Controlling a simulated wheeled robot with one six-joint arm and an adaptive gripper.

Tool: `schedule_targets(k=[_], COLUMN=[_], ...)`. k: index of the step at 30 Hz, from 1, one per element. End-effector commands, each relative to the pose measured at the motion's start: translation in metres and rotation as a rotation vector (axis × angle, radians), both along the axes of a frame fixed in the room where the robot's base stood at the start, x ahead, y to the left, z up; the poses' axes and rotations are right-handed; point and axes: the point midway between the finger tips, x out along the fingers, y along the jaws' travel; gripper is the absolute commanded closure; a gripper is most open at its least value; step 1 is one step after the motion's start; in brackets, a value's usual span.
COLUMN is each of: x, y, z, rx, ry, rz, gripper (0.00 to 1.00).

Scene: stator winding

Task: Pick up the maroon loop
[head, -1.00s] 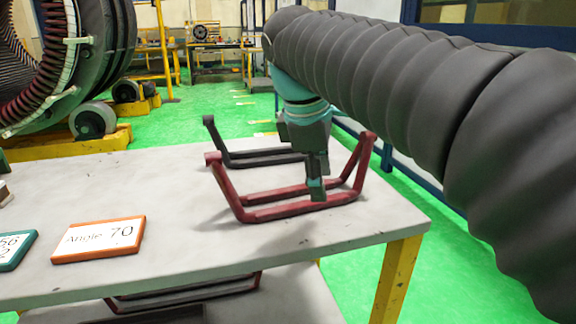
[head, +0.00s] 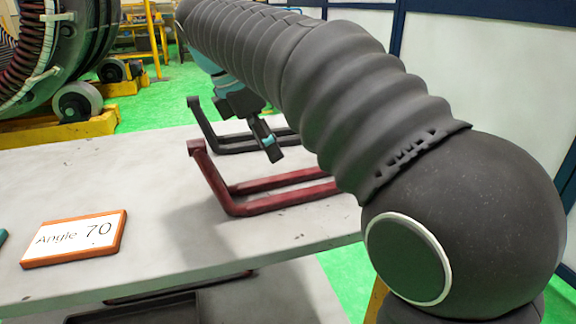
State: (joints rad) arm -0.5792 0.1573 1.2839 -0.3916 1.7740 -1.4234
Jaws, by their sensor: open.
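The maroon loop (head: 237,209) lies on the grey table in the head view, with its left end rising upright. My own arm hides its right part. A dark grey loop (head: 205,126) lies behind it, its right part also covered by my arm. My gripper (head: 270,146) is open and tilted, above the table around the dark loop and behind the maroon loop in the picture. I see nothing held in it. Whether it touches the dark loop cannot be told.
An orange-framed sign (head: 75,239) reading "Angle 70" lies at the table's front left. The table's (head: 130,175) left middle is clear. More loops show partly on a lower shelf. The large stator (head: 60,50) stands at the back left.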

Motion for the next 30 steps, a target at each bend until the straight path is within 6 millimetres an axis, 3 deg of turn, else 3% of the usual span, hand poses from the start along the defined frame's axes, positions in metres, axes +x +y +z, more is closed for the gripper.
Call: schedule_targets(k=[10, 18, 28, 29, 30], x=[0.004, 0.007, 0.008, 0.008, 0.008], y=[-0.012, -0.026, -0.028, -0.028, -0.028], z=[-0.026, -0.059, -0.065, -0.065, -0.065], rx=[0.0, 0.0, 0.001, 0.001, 0.001], ry=[-0.001, 0.0, -0.001, -0.001, -0.001], rz=[-0.006, -0.007, -0.006, -0.006, -0.006], gripper=[0.46, 0.46, 0.46, 0.48, 0.58])
